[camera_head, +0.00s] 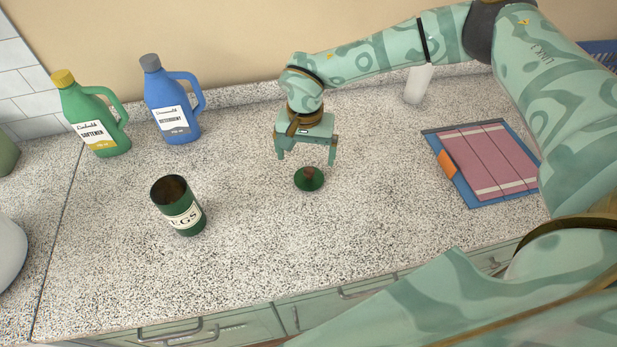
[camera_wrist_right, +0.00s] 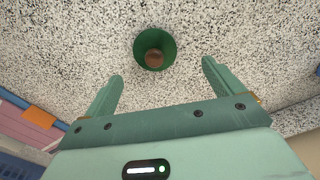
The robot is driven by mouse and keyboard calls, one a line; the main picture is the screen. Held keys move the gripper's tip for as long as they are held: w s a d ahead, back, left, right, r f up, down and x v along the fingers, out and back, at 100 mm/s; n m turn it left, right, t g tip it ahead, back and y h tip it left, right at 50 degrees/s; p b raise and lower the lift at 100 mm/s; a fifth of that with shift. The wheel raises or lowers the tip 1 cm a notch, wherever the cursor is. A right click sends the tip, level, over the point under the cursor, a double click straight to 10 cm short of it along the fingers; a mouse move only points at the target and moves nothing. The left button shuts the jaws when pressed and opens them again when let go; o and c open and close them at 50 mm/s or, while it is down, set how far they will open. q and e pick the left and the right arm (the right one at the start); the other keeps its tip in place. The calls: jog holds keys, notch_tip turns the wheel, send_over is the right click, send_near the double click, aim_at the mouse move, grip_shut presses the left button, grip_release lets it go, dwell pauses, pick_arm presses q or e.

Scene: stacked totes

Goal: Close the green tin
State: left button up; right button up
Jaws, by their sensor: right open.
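The green tin (camera_head: 180,207) stands upright and open-topped on the speckled counter, left of the middle, with a cream label reading "EGS". Its green lid (camera_head: 309,179) with a brown knob lies on the counter to the right of the tin. My right gripper (camera_head: 306,160) is open and points down above the lid, apart from it. In the right wrist view the lid (camera_wrist_right: 155,49) lies beyond the open fingertips (camera_wrist_right: 162,70), with nothing between the fingers. My left gripper is not in view.
A green softener bottle (camera_head: 92,115) and a blue detergent bottle (camera_head: 172,103) stand at the back left. A blue clipboard-like board with pink panels (camera_head: 487,160) lies at the right. A white cylinder (camera_head: 418,83) stands near the back wall. The counter between tin and lid is clear.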

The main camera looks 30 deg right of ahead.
aim_at(309, 170)
jog(key=shift+f, duration=0.4)
jog(key=f, duration=0.4)
jog(key=shift+s+d+f+b, duration=0.25)
jog(key=shift+s+f+b, duration=0.1)
jog(key=shift+s+f, duration=0.05)
jog(key=shift+f, duration=0.25)
jog(key=c, duration=1.1)
